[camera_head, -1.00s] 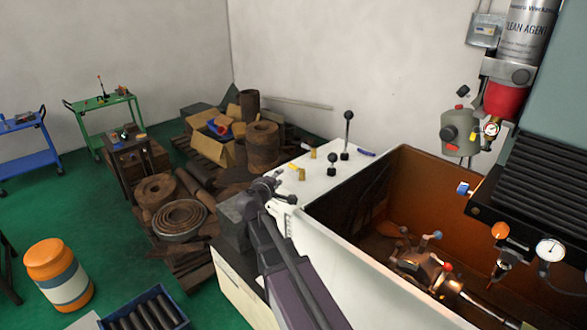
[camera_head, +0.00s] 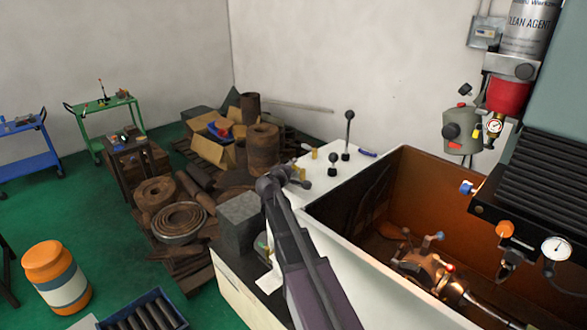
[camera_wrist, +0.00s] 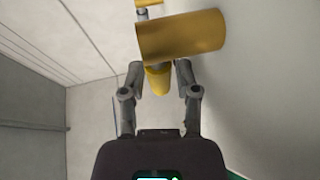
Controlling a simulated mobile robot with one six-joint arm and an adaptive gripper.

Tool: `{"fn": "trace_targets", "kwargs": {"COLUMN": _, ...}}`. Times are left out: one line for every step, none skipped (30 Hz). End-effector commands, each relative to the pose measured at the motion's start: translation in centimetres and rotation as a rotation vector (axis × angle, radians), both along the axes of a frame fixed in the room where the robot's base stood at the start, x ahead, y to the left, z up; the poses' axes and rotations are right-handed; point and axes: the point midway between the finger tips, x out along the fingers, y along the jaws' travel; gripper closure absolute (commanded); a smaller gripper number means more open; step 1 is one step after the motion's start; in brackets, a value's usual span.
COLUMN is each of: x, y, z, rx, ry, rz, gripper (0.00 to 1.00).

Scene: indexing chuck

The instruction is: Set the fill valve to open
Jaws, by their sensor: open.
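Brass fittings stand on the white top of the machine; one brass fitting (camera_head: 314,154) shows in the head view beside two black-knobbed levers. No label shows which one is the fill valve. My gripper (camera_head: 302,178) is at the left end of this white top and covers the spot of a nearer brass fitting. In the wrist view my gripper (camera_wrist: 157,66) is open. A thick brass bar (camera_wrist: 182,36) lies across just beyond its fingertips, and a brass stub (camera_wrist: 158,80) shows between the fingers. Contact cannot be told. Another brass piece (camera_wrist: 148,3) is farther off.
The black-knobbed levers (camera_head: 333,164) and (camera_head: 347,135) stand right of my gripper. A blue handle (camera_head: 367,153) lies behind them. The deep brown basin (camera_head: 410,190) opens at right, with a fixture inside. A grey block (camera_head: 240,218) sits left of my arm.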

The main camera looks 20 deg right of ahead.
Motion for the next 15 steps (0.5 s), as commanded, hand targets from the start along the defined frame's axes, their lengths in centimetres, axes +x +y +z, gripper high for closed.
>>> {"fn": "trace_targets", "kwargs": {"x": 0.01, "y": -0.02, "z": 0.01, "rx": 0.0, "ry": 0.0, "rz": 0.0, "gripper": 0.59}}
{"fn": "trace_targets", "kwargs": {"x": -0.01, "y": -0.02, "z": 0.01, "rx": 0.0, "ry": 0.0, "rz": 0.0, "gripper": 0.59}}
{"fn": "trace_targets", "kwargs": {"x": -0.01, "y": -0.02, "z": 0.01, "rx": 0.0, "ry": 0.0, "rz": 0.0, "gripper": 0.59}}
{"fn": "trace_targets", "kwargs": {"x": -0.01, "y": -0.03, "z": 0.01, "rx": 0.0, "ry": 0.0, "rz": 0.0, "gripper": 0.59}}
{"fn": "trace_targets", "kwargs": {"x": -0.01, "y": -0.03, "z": 0.01, "rx": 0.0, "ry": 0.0, "rz": 0.0, "gripper": 0.59}}
{"fn": "trace_targets", "kwargs": {"x": -0.02, "y": -0.04, "z": 0.01, "rx": 0.0, "ry": 0.0, "rz": 0.0, "gripper": 0.59}}
{"fn": "trace_targets", "kwargs": {"x": -0.02, "y": -0.04, "z": 0.01, "rx": 0.0, "ry": 0.0, "rz": 0.0, "gripper": 0.65}}
{"fn": "trace_targets", "kwargs": {"x": -0.03, "y": -0.04, "z": 0.0, "rx": 0.0, "ry": 0.0, "rz": -0.001, "gripper": 0.74}}
{"fn": "trace_targets", "kwargs": {"x": -0.03, "y": -0.04, "z": 0.0, "rx": 0.0, "ry": 0.0, "rz": -0.001, "gripper": 0.86}}
{"fn": "trace_targets", "kwargs": {"x": -0.02, "y": -0.05, "z": 0.01, "rx": 0.0, "ry": 0.0, "rz": -0.001, "gripper": 0.95}}
{"fn": "trace_targets", "kwargs": {"x": -0.03, "y": -0.06, "z": 0.01, "rx": 0.0, "ry": 0.0, "rz": -0.001, "gripper": 1.0}}
{"fn": "trace_targets", "kwargs": {"x": -0.03, "y": -0.06, "z": 0.01, "rx": 0.0, "ry": 0.0, "rz": -0.001, "gripper": 1.0}}
{"fn": "trace_targets", "kwargs": {"x": -0.03, "y": -0.07, "z": 0.01, "rx": 0.0, "ry": 0.0, "rz": -0.001, "gripper": 1.0}}
{"fn": "trace_targets", "kwargs": {"x": -0.03, "y": -0.07, "z": 0.01, "rx": 0.0, "ry": 0.0, "rz": -0.001, "gripper": 1.0}}
{"fn": "trace_targets", "kwargs": {"x": -0.03, "y": -0.08, "z": 0.01, "rx": 0.0, "ry": 0.0, "rz": -0.001, "gripper": 1.0}}
